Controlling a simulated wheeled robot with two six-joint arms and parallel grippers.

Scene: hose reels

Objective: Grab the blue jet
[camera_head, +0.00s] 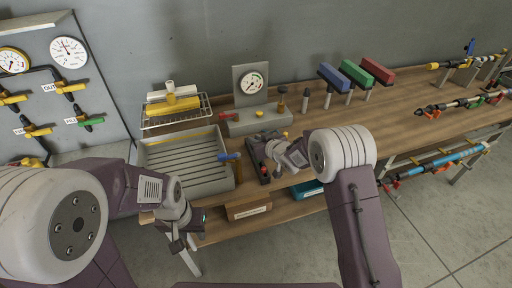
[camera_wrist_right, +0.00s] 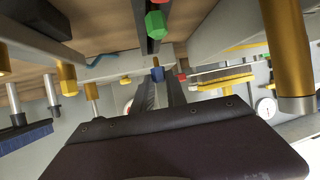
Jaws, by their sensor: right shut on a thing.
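In the right wrist view, a small blue jet (camera_wrist_right: 157,73) sits between the tips of my right gripper's two dark fingers (camera_wrist_right: 158,84), which are shut on it. A green jet (camera_wrist_right: 155,25), a yellow jet (camera_wrist_right: 67,78) and a small red piece (camera_wrist_right: 182,77) show nearby. In the head view, my right gripper (camera_head: 272,152) is over a dark holder (camera_head: 257,160) at the bench's front edge; the blue jet cannot be made out there. My left gripper (camera_head: 184,244) hangs in front of the bench, away from the holder; its finger opening is unclear.
A grey ribbed tray (camera_head: 185,165) and a blue-handled brass valve (camera_head: 236,168) stand left of the holder. A gauge block (camera_head: 258,120) stands behind it. Blue, green and red brushes (camera_head: 357,73) stand at the back.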

